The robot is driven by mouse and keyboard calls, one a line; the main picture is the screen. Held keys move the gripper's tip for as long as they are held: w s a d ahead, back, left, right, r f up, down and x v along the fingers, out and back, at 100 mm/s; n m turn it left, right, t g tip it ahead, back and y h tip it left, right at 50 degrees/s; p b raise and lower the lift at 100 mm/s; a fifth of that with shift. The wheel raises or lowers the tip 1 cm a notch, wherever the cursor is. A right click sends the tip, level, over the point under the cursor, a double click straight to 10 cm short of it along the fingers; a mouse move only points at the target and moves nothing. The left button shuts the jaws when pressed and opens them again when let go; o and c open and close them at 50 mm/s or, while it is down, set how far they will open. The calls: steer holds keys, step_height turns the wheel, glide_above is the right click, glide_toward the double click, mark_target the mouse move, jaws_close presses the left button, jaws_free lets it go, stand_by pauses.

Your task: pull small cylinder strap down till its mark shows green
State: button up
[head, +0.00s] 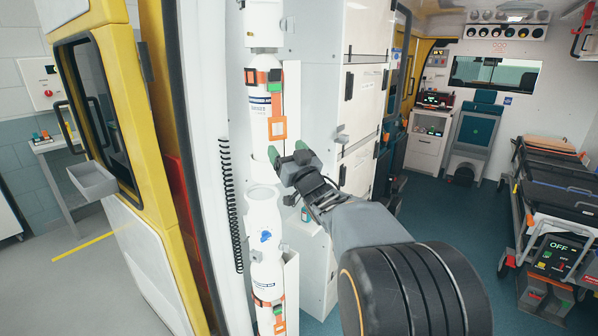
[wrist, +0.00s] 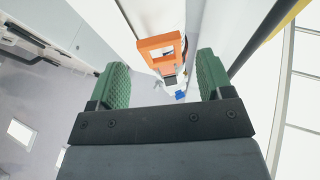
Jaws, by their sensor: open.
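A white cylinder (head: 262,105) stands upright in a wall holder. An orange strap (head: 262,77) crosses it, with dark patches and a small green patch by its buckle; I cannot tell which is its mark. The strap's tail hangs down to an orange square pull loop (head: 277,138). In the wrist view the pull loop (wrist: 158,42) is ahead of the fingers, roughly centred between them. My gripper (head: 287,150) is open and empty, its green-padded fingers just below the loop. Both fingers show in the wrist view (wrist: 162,85).
A second white cylinder (head: 262,265) with a blue valve stands below, with its own orange strap (head: 268,300) low down. A black coiled cord (head: 230,205) hangs left. White cabinets (head: 365,75) stand right of the holder. The blue floor (head: 425,210) is clear before the stretcher (head: 560,190).

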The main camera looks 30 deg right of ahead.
steer(key=b+v, duration=0.1)
steer(key=v, duration=0.7)
steer(key=shift+b, duration=0.3)
steer(key=s+d+f+m+g+h, duration=0.2)
steer(key=f+g+h, duration=0.1)
steer(key=f+g, duration=0.3)
steer(key=s+d+f+m+g+h, duration=0.1)
steer(key=d+f+m+g+h, duration=0.2)
steer(key=f, duration=0.6)
steer(key=s+a+f+n+g+y+p, duration=0.1)
steer(key=s+a+f+n+g+y, duration=0.1)
steer(key=s+a+g, duration=0.3)
steer(key=s+a+f+n+g+y+p, duration=0.1)
steer(key=s+a+f+n+g+y, duration=0.1)
steer(key=s+a, duration=0.7)
steer(key=a+f+g+y, duration=0.1)
steer(key=a+f+g, duration=0.1)
steer(key=a+f, duration=0.1)
steer(key=shift+s+a+n+g, duration=0.3)
steer(key=shift+a+n+g, duration=0.1)
steer(key=shift+a, duration=0.5)
